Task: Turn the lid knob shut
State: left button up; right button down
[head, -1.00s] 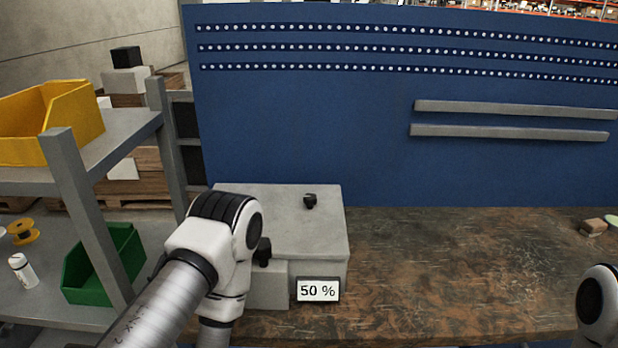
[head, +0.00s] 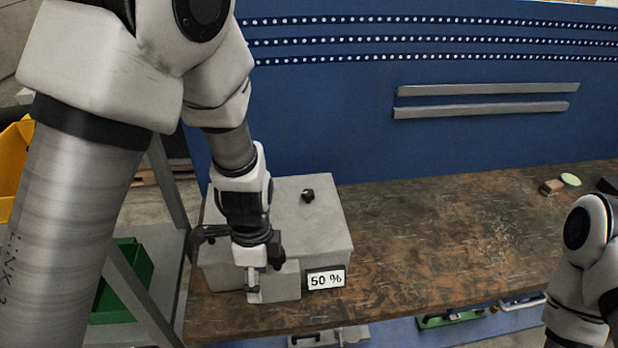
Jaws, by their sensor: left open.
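A grey box (head: 316,222) stands on the left part of the worn brown bench. A small black knob (head: 308,195) sits on its lid. A display reading 50 % (head: 325,279) is on the box's front, beside a smaller grey block (head: 280,286) that sticks out. My left gripper (head: 252,290) points down at this front block, with its fingers apart. The second black knob seen earlier on the block is hidden behind the gripper. I cannot tell whether the gripper touches the block. Of my right arm only links show at the right edge; its gripper is out of view.
The bench top (head: 430,230) is clear right of the box. A small brown block (head: 551,187) and a pale green disc (head: 571,180) lie at the far right. A grey shelf with a green bin (head: 130,275) and a yellow bin (head: 14,165) stands at the left.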

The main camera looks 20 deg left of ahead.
aim_at(308, 194)
jog(key=i, duration=0.9)
